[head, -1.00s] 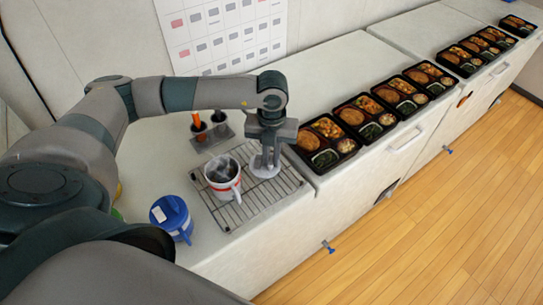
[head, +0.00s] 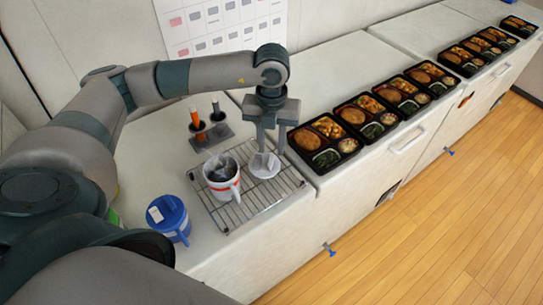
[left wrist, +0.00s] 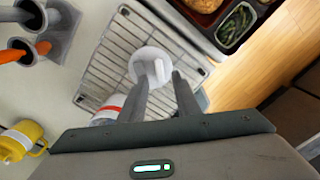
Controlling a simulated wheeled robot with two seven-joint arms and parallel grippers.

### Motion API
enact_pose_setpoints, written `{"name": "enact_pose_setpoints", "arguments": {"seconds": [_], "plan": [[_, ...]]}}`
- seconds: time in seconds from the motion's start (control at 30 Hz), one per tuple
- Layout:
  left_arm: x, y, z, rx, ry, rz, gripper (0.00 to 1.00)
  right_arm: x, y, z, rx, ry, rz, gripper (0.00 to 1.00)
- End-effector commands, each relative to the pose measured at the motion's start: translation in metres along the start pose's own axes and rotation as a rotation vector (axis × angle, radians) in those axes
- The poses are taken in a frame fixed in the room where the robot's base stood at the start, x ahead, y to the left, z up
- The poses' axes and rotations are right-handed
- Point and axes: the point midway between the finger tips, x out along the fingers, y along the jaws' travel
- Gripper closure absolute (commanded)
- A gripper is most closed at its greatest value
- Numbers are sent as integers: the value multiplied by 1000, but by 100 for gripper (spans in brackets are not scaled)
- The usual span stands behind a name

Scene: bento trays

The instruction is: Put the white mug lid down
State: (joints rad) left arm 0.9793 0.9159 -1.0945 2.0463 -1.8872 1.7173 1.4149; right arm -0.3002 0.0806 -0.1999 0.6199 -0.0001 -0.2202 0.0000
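The white mug lid (head: 263,168) lies on the wire rack (head: 232,213), right of the white mug with a red band (head: 222,182). In the left wrist view the lid (left wrist: 150,62) shows as a white disc with a raised grip, flat on the rack (left wrist: 122,48). My left gripper (head: 271,150) is just above the lid, pointing down, with its fingers apart. In the left wrist view the open fingers (left wrist: 161,78) hold nothing, and one overlaps the lid's near edge. The white mug (left wrist: 108,108) is partly hidden there. My right gripper is not in view.
A blue lidded mug (head: 169,217) stands left of the rack. A grey holder (head: 210,137) with an orange-handled and a dark tool stands behind it. A row of filled bento trays (head: 325,140) begins right of the rack. The counter's front edge is close to the rack.

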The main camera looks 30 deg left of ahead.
Motion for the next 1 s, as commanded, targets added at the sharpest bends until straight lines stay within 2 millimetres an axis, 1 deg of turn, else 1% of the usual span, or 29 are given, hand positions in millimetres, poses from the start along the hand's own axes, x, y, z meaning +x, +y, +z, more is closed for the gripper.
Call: {"name": "enact_pose_setpoints", "arguments": {"seconds": [0.03, 0.1, 0.3, 0.4, 0.6, 1.0], "plan": [[-6, -1, 2, -1, -5, -3, 70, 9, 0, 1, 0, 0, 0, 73], [-20, -1, 1, 1, -6, -3, 70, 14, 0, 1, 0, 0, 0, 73], [-51, -1, 1, -1, -3, -2, 70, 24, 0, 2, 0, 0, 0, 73], [-61, -1, 1, 0, -2, -1, 70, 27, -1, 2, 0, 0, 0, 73], [-69, 0, 0, 1, 0, 0, 70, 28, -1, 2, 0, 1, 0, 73], [-68, 0, 0, 0, 0, 0, 70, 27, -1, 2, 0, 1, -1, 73]]}}
